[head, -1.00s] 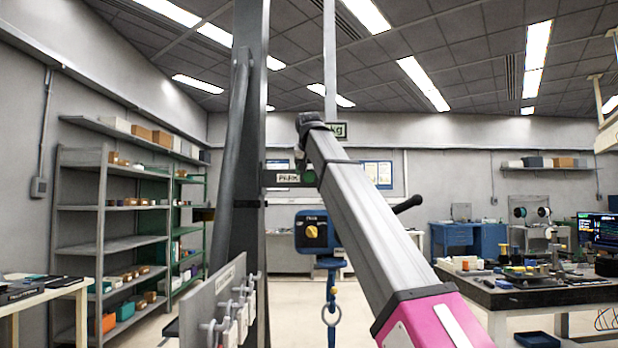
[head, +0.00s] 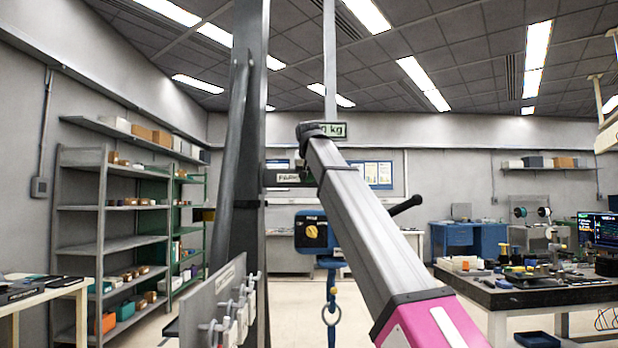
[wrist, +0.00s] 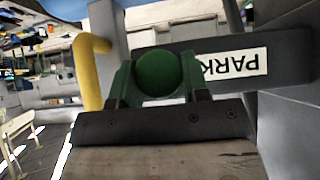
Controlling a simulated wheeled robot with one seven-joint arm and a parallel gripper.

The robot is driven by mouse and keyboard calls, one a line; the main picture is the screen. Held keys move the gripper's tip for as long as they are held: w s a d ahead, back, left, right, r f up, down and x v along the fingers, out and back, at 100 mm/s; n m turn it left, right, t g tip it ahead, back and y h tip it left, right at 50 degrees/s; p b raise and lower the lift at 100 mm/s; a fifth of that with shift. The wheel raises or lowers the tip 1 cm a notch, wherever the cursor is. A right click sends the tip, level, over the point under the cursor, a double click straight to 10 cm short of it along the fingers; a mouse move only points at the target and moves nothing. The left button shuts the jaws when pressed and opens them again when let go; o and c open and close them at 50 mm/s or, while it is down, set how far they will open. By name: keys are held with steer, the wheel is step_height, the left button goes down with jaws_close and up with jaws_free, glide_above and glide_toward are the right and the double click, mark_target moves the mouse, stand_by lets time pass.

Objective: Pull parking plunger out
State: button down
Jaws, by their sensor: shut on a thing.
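The parking plunger's round green knob (wrist: 158,72) shows in the wrist view, in front of a dark bracket (wrist: 293,60) with a white PARK label, upside down here. My gripper (wrist: 157,80) is shut on the knob, with one green finger on each side. The plunger's shaft is hidden behind the knob, so I cannot tell how far out it is. In the head view the bracket's label (head: 288,178) shows beside the grey column (head: 250,130). My arm covers the gripper and the knob there.
A blue hoist unit (head: 312,232) with a yellow dial and a hanging ring (head: 331,314) is near my arm. A plate with hooks (head: 215,305) is low on the left. A yellow bent bar (wrist: 88,70) stands left of my gripper.

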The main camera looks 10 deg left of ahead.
steer(key=s, duration=0.2)
steer(key=s+d, duration=0.1)
steer(key=s, duration=0.1)
steer(key=shift+s, duration=0.2)
steer(key=c, duration=0.6)
jaws_free()
steer(key=shift+s, duration=0.1)
glide_toward(309, 174)
steer(key=s, duration=0.2)
steer(key=s+d, duration=0.1)
steer(key=s, duration=0.1)
steer(key=shift+r, duration=0.15)
